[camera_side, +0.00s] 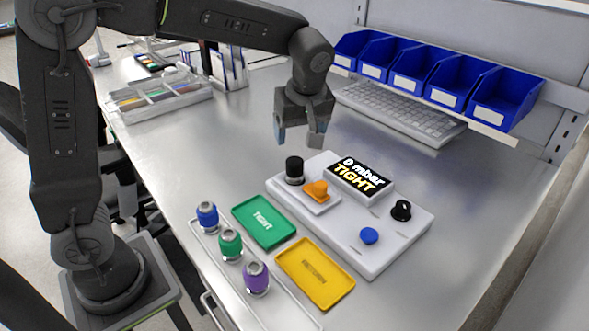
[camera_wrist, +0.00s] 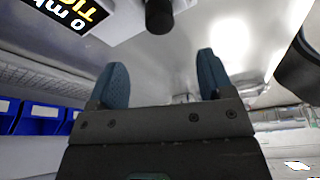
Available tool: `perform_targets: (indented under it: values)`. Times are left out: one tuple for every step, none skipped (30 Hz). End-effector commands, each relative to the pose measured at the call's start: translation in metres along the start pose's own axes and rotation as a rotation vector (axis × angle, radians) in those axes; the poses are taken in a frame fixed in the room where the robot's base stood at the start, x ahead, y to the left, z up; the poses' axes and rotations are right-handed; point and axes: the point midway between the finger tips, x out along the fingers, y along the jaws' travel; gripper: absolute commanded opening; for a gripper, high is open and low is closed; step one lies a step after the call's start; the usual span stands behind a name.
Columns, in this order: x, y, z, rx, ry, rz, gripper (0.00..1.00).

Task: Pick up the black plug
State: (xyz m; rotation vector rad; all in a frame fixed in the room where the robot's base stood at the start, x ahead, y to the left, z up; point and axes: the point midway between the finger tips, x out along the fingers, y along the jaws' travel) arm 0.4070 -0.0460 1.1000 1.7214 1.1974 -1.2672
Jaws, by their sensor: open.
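The black plug (camera_side: 294,168) stands upright at the left back corner of the white device (camera_side: 392,248), beside an orange part. My gripper (camera_side: 298,134) hangs above the device with its fingers apart and nothing between them. It is above the black plug and clear of it. In the camera_wrist view, my gripper (camera_wrist: 162,75) shows two blue-grey finger pads spread wide. The dark end of the black plug (camera_wrist: 158,16) shows beyond the fingertips, near the top edge and between them sideways.
The device carries a display reading TIGHT (camera_side: 360,177), an orange part (camera_side: 317,189), a black knob (camera_side: 401,210) and a blue button (camera_side: 369,236). Green (camera_side: 264,222) and yellow (camera_side: 315,274) trays and a rack of capped parts (camera_side: 231,244) lie in front. A keyboard (camera_side: 400,113) and blue bins (camera_side: 450,85) are behind.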

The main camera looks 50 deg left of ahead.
Motion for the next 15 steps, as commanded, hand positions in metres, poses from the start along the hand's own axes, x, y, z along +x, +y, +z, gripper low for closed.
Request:
perform_targets:
  values:
    - [0.011,-0.002,0.0,0.0,-0.001,-0.006,0.74]
    - [0.017,-0.002,0.0,0.0,-0.001,-0.006,0.74]
    - [0.026,-0.001,0.0,0.001,-0.001,-0.006,0.74]
    - [0.032,-0.001,0.0,0.001,-0.001,-0.007,0.74]
    - [0.037,-0.001,0.0,0.002,-0.001,-0.005,0.74]
    - [0.044,-0.002,0.0,0.002,-0.002,-0.005,0.74]
    - [0.049,-0.001,0.0,0.002,-0.002,-0.005,0.74]
    - [0.053,-0.001,0.0,0.002,-0.002,-0.005,0.74]
    - [0.058,-0.001,0.0,0.002,-0.001,-0.003,0.74]
    - [0.061,-0.001,0.0,0.002,-0.001,-0.003,0.74]
    - [0.064,-0.001,0.0,0.002,-0.002,-0.002,0.74]
    - [0.066,-0.001,0.0,0.002,-0.002,-0.001,0.74]
    - [0.067,-0.001,0.0,0.003,-0.002,-0.001,0.74]
    - [0.069,-0.001,0.0,0.003,-0.002,-0.002,0.74]
    - [0.071,-0.001,0.0,0.003,-0.002,-0.002,0.74]
